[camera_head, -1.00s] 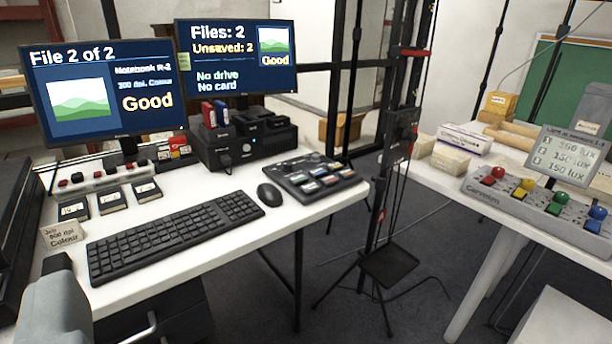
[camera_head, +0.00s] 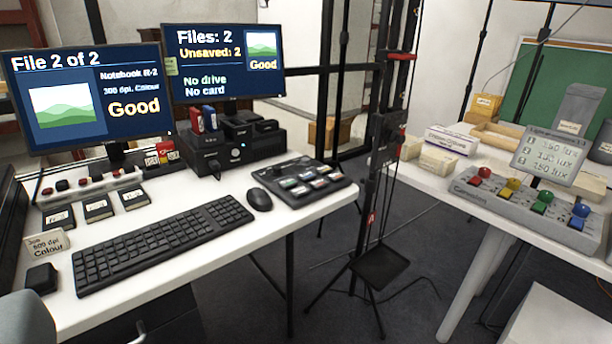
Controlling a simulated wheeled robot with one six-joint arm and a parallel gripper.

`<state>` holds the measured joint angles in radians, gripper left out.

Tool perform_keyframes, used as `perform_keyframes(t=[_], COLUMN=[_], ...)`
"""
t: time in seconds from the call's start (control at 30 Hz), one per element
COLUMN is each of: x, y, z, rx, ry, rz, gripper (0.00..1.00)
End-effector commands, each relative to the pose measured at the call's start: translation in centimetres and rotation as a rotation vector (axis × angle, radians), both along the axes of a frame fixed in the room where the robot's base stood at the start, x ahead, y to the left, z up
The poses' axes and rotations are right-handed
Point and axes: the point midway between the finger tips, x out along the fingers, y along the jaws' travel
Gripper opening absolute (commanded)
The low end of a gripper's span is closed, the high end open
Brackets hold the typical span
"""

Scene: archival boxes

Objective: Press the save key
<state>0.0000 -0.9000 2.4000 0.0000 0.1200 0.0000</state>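A black control panel (camera_head: 303,182) with several coloured, labelled keys lies on the white desk, right of the mouse (camera_head: 259,200). Its key labels are too small to read, so I cannot tell which is the save key. A black keyboard (camera_head: 165,243) lies on the desk, left of the mouse. The right monitor (camera_head: 222,92) reads "Files: 2", "Unsaved: 2", "No drive", "No card". The left monitor (camera_head: 100,128) reads "File 2 of 2" and "Good". My gripper is not in view.
A black box (camera_head: 232,153) with red and blue items on top stands behind the keyboard. A dark stand (camera_head: 380,265) rises between the desk and the right table (camera_head: 462,215), which holds a unit with coloured knobs (camera_head: 522,205). A grey rounded object (camera_head: 25,320) fills the lower left corner.

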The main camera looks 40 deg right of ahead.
Motion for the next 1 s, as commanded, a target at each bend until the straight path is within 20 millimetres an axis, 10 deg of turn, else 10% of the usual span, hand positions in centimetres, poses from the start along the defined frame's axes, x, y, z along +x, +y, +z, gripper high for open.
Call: perform_keyframes(t=[0.13, 1.0], x=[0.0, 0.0], y=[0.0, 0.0], z=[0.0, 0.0], rx=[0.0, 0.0], ry=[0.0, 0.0], rz=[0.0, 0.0], gripper=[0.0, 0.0])
